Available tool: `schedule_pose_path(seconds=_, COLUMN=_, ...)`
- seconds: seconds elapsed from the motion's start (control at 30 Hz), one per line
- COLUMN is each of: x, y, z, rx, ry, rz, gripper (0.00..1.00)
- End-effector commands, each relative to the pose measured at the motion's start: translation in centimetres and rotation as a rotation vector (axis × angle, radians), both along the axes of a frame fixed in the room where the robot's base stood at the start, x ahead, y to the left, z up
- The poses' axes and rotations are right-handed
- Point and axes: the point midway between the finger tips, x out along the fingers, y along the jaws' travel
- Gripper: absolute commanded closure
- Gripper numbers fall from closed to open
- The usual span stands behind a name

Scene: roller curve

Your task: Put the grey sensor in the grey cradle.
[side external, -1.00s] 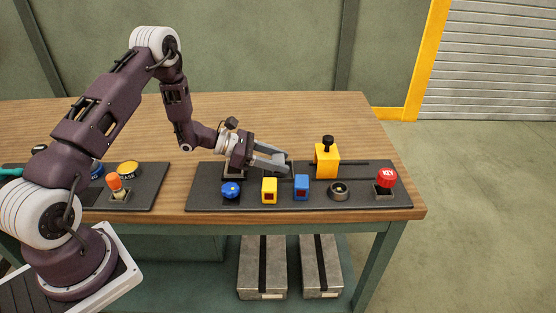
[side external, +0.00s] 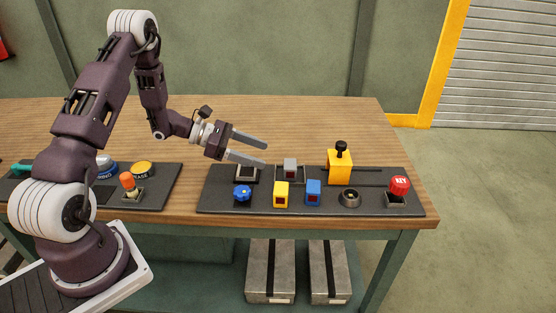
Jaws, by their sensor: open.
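The grey sensor (side external: 290,167) is a small grey block with a dark red face. It sits upright at the back of the right-hand dark panel, within a low dark-rimmed grey cradle (side external: 279,181). Whether it is fully seated is too small to tell. My gripper (side external: 266,154) is open and empty, up and to the left of the sensor, with its fingers apart from it.
A square fixture (side external: 246,175) lies below my fingers. A blue knob (side external: 242,195), yellow block (side external: 281,194), blue block (side external: 313,192) and round dial (side external: 349,197) line the front. A yellow slider (side external: 340,166) and red key button (side external: 399,186) stand right.

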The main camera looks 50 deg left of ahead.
Motion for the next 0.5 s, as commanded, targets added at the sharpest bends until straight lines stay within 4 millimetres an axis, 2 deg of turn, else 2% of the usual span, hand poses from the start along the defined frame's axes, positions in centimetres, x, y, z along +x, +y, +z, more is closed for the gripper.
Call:
schedule_pose_path(seconds=0.1, x=-1.0, y=1.1, z=0.6, rx=0.002, ry=0.000, rz=0.001, gripper=0.33)
schedule_pose_path(seconds=0.3, x=-1.4, y=0.9, z=1.3, rx=0.010, ry=-0.007, rz=-0.020, gripper=0.33)
schedule_pose_path(seconds=0.37, x=-1.4, y=-0.6, z=3.1, rx=0.042, ry=-0.034, rz=-0.089, gripper=0.33)
schedule_pose_path(seconds=0.43, x=-2.2, y=-4.1, z=6.7, rx=0.125, ry=-0.092, rz=-0.251, gripper=0.33)
schedule_pose_path(seconds=0.5, x=-4.5, y=-8.8, z=11.0, rx=0.254, ry=-0.172, rz=-0.474, gripper=0.33)
